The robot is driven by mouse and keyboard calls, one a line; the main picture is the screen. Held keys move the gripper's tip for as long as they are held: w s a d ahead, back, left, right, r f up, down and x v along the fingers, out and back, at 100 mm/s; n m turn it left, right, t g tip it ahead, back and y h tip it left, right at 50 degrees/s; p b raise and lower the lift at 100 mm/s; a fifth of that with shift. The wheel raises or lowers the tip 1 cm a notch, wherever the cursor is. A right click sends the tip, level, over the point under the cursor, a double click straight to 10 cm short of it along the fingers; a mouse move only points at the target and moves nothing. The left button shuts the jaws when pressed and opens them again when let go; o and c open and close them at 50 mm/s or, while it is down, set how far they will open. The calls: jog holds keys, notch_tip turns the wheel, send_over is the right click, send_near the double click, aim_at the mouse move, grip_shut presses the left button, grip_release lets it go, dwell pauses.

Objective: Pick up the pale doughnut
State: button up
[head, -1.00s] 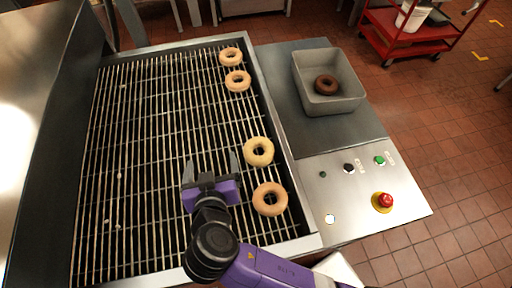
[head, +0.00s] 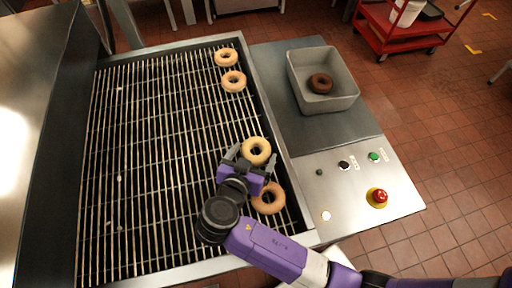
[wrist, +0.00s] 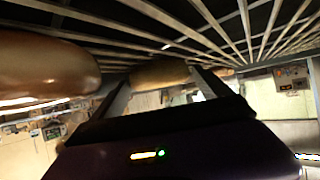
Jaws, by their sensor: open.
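The pale doughnut (head: 257,146) lies on the wire rack (head: 150,160) near its right edge and is the palest of the doughnuts there. My gripper (head: 250,155) is open, with its fingers pointing at the near side of this doughnut, one at its left and one toward its right. In the wrist view a tan doughnut edge (wrist: 160,73) shows between the fingertips. I cannot tell whether the fingers touch it. A browner doughnut (head: 270,198) lies just nearer, right beside my gripper; a large brown doughnut surface (wrist: 45,65) fills the left of the wrist view.
Two more doughnuts (head: 233,81) (head: 226,57) lie farther back on the rack. A grey bin (head: 345,98) holding a dark doughnut (head: 320,83) stands on the side panel. A red stop button (head: 379,195) is at the right.

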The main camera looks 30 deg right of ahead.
jog(key=shift+w+d+f, duration=0.3)
jog(key=shift+d, duration=0.05)
jog(key=c, duration=1)
jog(key=shift+r, duration=0.2)
